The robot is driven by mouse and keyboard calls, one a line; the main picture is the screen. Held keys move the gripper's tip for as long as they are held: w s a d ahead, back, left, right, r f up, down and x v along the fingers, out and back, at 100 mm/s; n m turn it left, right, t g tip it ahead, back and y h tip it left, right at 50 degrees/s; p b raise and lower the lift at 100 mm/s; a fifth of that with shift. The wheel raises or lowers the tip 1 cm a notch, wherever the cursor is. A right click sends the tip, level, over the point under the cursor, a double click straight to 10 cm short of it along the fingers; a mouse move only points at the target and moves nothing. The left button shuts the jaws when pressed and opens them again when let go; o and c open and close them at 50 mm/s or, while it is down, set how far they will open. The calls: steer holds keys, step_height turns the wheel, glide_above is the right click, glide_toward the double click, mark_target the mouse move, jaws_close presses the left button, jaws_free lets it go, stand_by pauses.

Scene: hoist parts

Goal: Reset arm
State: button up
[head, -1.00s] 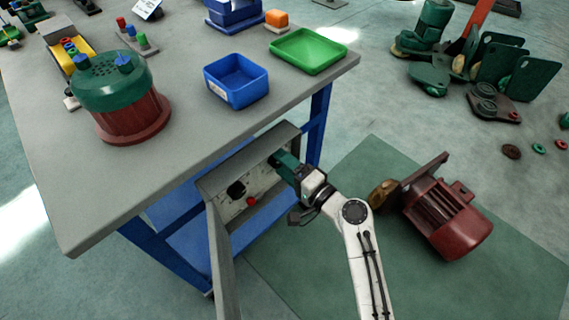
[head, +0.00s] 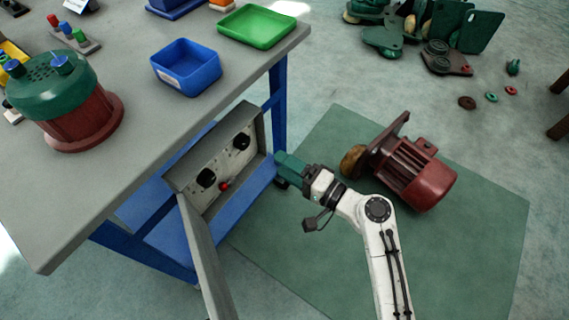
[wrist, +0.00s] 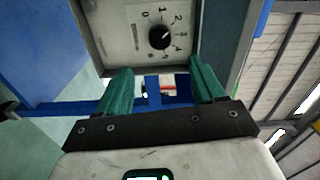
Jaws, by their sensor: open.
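My gripper (head: 283,166) has green fingers and stands just right of an open control box (head: 222,160) under the workbench. In the wrist view my gripper (wrist: 163,82) is open, with nothing between its two fingers. The box's panel carries two black knobs and a red button (head: 224,185). One black knob (wrist: 159,37) with a numbered dial shows ahead of the fingers in the wrist view, apart from them.
The box's grey door (head: 207,262) hangs open toward me. The workbench (head: 120,150) holds a green-topped motor (head: 62,98), a blue bin (head: 187,68) and a green tray (head: 257,25). A dark red motor (head: 408,172) lies on a green mat (head: 480,225).

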stand_by(0.3)
steer(key=s+d+f+n+g+h, duration=0.3)
steer(key=s+d+f+g+h, duration=0.15)
steer(key=s+d, duration=0.35)
steer(key=s+d+f+n+g+h, duration=0.35)
steer(key=s+d+f, duration=0.25)
steer(key=s, duration=0.3)
steer(key=s+d+r+g+h, duration=0.2)
steer(key=s+d+h, duration=0.4)
steer(key=s+d, duration=0.45)
step_height(320, 180, up, 14)
steer(key=s+p, duration=0.1)
steer(key=p, duration=1.3)
steer(key=shift+r, duration=0.2)
steer(key=shift+m, duration=0.25)
